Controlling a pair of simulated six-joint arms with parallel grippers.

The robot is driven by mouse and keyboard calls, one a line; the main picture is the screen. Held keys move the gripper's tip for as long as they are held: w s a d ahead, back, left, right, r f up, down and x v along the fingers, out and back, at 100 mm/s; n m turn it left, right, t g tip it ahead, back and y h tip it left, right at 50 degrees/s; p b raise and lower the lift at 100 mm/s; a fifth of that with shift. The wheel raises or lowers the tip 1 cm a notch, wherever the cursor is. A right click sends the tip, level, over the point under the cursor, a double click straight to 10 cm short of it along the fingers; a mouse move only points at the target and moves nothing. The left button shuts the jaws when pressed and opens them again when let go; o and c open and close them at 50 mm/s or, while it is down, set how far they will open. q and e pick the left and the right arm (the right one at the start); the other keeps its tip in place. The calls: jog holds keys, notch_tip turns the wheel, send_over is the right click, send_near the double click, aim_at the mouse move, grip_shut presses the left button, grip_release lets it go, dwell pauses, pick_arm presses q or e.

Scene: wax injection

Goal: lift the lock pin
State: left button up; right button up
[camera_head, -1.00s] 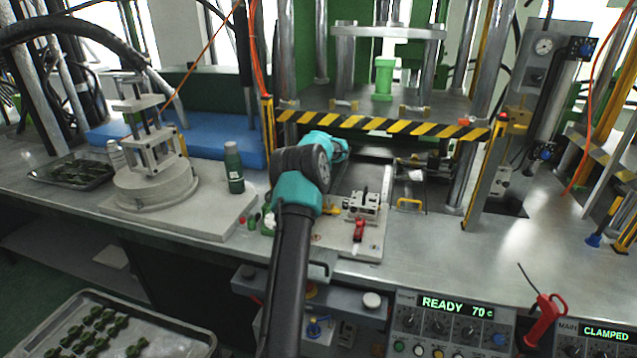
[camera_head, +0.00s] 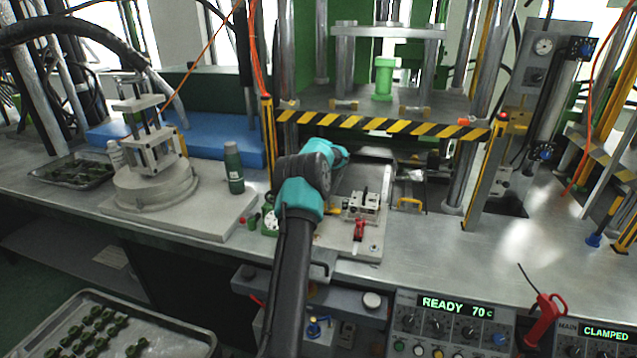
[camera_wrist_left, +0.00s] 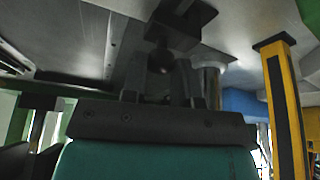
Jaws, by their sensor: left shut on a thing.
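My left arm reaches in from the bottom centre of the head view, its teal wrist over the press bed. Its gripper is hidden behind the wrist there. In the left wrist view my left gripper (camera_wrist_left: 163,82) is shut, with its dark fingers around a dark round-ended piece (camera_wrist_left: 162,60), which I take to be the lock pin. A black block (camera_wrist_left: 182,20) shows just beyond it. Shadow makes it unclear whether the pin is seated or raised. My right gripper is not in view.
A striped guard bar (camera_head: 385,125) crosses the press above the wrist. A metal clamp fixture (camera_head: 363,205) with a red lever (camera_head: 359,231) sits right of the arm. A green bottle (camera_head: 234,168) stands to the left. The bench at right is mostly clear.

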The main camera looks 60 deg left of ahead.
pick_arm(q)
grip_shut()
jog(key=shift+r, duration=1.4)
jog(key=o, duration=0.7)
grip_release()
jog(key=shift+f, duration=0.1)
jog(key=v, duration=1.7)
jog(key=shift+d+r, duration=0.1)
jog(key=shift+r, duration=0.15)
jog(key=shift+f, duration=0.1)
